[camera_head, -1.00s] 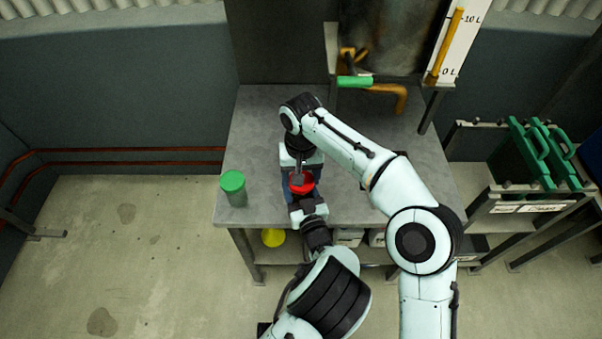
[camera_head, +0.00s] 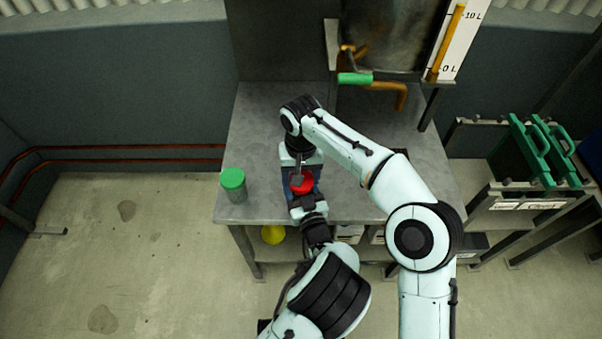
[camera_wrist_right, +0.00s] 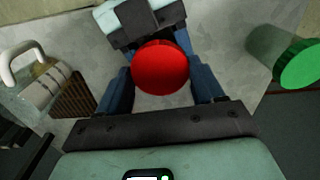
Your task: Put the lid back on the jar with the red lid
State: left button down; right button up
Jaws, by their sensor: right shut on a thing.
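The red lid (camera_head: 303,184) shows as a round disc near the table's front edge, between my two grippers. In the right wrist view the red lid (camera_wrist_right: 160,67) sits between the blue fingers of my right gripper (camera_wrist_right: 161,82), which is shut on it. My right gripper (camera_head: 299,178) reaches it from the back in the head view. My left gripper (camera_head: 304,196) comes in from the front, close against the same spot; its fingers (camera_wrist_right: 182,42) run in beside the lid. The jar body is hidden under the lid and grippers, so I cannot tell whether the lid is seated or what the left fingers hold.
A green-lidded jar (camera_head: 234,184) stands at the table's left front. The grey table (camera_head: 258,125) is clear behind it. A tank (camera_head: 390,35) with an orange spout (camera_head: 392,91) stands at the back right. A yellow object (camera_head: 273,235) lies on the lower shelf.

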jog(key=m, duration=0.6)
jog(key=o, duration=1)
jog(key=shift+r, duration=0.1)
jog(key=shift+r, duration=2.2)
jog(key=shift+c, duration=0.4)
